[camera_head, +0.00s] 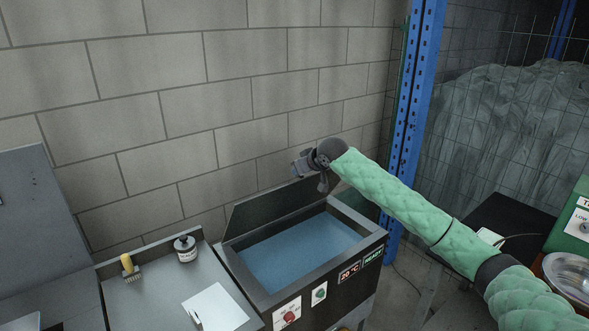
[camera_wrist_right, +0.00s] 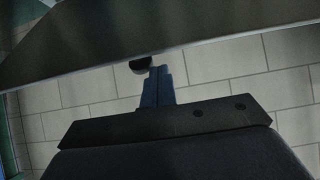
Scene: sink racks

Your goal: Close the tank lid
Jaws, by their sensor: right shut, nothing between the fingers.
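The tank (camera_head: 377,238) is a dark box with blue liquid inside and its top open. Its dark lid (camera_head: 262,211) stands raised and tilted at the back, near the block wall. My right arm, in a green sleeve, reaches over the tank's right end from the right. My right gripper (camera_head: 323,184) is at the lid's upper right end, shut and empty. In the right wrist view, the shut fingers (camera_wrist_right: 159,84) point at the edge of a dark panel, apparently the lid (camera_wrist_right: 150,38), by a small black knob. I cannot tell whether they touch. My left gripper is out of view.
A grey counter left of the tank holds a jar (camera_head: 185,249), a yellow-handled brush (camera_head: 128,265) and a white sheet (camera_head: 217,307). A blue post (camera_head: 411,120) rises right behind the tank. A metal bowl (camera_head: 571,277) sits at far right.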

